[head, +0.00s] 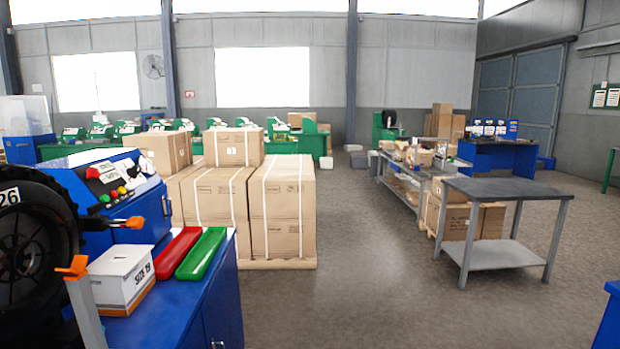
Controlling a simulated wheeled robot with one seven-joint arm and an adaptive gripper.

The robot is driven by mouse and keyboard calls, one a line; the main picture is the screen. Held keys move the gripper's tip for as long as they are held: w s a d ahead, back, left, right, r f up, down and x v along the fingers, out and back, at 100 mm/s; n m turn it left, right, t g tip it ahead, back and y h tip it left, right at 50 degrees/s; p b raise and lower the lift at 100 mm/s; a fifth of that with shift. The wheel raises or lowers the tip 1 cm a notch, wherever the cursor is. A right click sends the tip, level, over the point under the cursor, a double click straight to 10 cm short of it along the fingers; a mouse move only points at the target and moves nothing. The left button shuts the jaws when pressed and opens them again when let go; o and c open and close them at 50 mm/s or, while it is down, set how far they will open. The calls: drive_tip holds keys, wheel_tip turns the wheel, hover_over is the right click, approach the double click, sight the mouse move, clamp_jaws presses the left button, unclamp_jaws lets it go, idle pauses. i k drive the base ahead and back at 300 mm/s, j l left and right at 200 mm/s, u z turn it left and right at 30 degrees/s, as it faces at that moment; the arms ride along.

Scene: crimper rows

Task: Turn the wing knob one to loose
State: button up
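A blue machine (125,222) with a control panel stands at the left. An orange wing-shaped piece (75,267) sits on top of a grey post at the lower left. A second orange piece (133,223) sticks out at the machine's front, and a small orange tip (165,205) shows at its right side. I cannot tell which of these, if any, is wing knob one, or how it is turned. My gripper is not in view.
A white carton (118,283), a red tray (178,252) and a green tray (203,254) lie on the blue bench (205,308). A black wheel-like part (28,240) is at far left. Stacked boxes (283,212) stand beyond. The floor (390,285) before the grey table (495,188) is clear.

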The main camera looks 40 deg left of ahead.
sight(94, 209)
drive_tip(key=i+j+u, duration=0.4)
drive_tip(key=i, duration=0.25)
drive_tip(key=i+u, duration=0.35)
drive_tip(key=i, duration=0.25)
drive_tip(key=i+l+u, duration=0.15)
drive_tip(key=i, duration=0.3)
drive_tip(key=i+l+u, duration=0.1)
drive_tip(key=i, duration=0.35)
drive_tip(key=i+u, duration=0.15)
drive_tip(key=u, duration=0.3)
drive_tip(key=i+l+u, duration=0.15)
drive_tip(key=u, duration=0.35)
